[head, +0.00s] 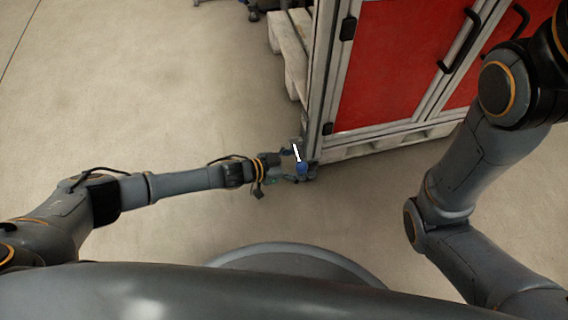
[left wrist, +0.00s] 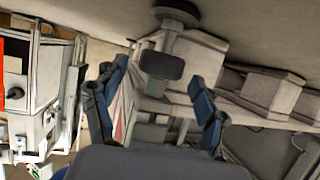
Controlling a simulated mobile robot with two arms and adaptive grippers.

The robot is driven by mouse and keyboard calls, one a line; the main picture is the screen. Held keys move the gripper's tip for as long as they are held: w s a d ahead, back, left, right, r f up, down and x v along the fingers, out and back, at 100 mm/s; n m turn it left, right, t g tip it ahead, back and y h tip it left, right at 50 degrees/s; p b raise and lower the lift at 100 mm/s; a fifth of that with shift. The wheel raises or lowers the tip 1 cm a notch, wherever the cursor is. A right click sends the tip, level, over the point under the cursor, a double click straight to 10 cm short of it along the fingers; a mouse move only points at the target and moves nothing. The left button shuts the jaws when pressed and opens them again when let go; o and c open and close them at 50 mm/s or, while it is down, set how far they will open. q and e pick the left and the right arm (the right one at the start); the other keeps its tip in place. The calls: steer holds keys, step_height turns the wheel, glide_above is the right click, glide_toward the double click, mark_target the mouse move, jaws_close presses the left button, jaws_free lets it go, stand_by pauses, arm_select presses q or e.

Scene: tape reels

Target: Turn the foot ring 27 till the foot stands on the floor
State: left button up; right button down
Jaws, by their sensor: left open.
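My left gripper (head: 298,164) is at the lower front corner of the red cabinet, low near the floor. Its two fingers stand apart around the corner foot, one on each side. In the left wrist view the open gripper (left wrist: 160,78) has a dark block-like ring (left wrist: 161,65) between its fingers, with gaps at both sides. A stem and a dark round foot pad (left wrist: 178,12) show beyond it, against the floor. I cannot tell whether the pad touches the floor. In the head view a small blue part (head: 302,167) and a white strip show there. My right gripper is out of view.
The red cabinet (head: 390,65) with black handles stands on the right. Pale wooden pallets (head: 290,55) lie behind its left side. The floor (head: 140,90) left of the cabinet is clear. My right arm hangs in front of the cabinet's right side.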

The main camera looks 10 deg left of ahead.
arm_select(q)
steer(key=v, duration=0.9)
steer(key=shift+s+a, duration=0.2)
steer(key=shift+a, duration=0.05)
steer(key=shift+a, duration=0.1)
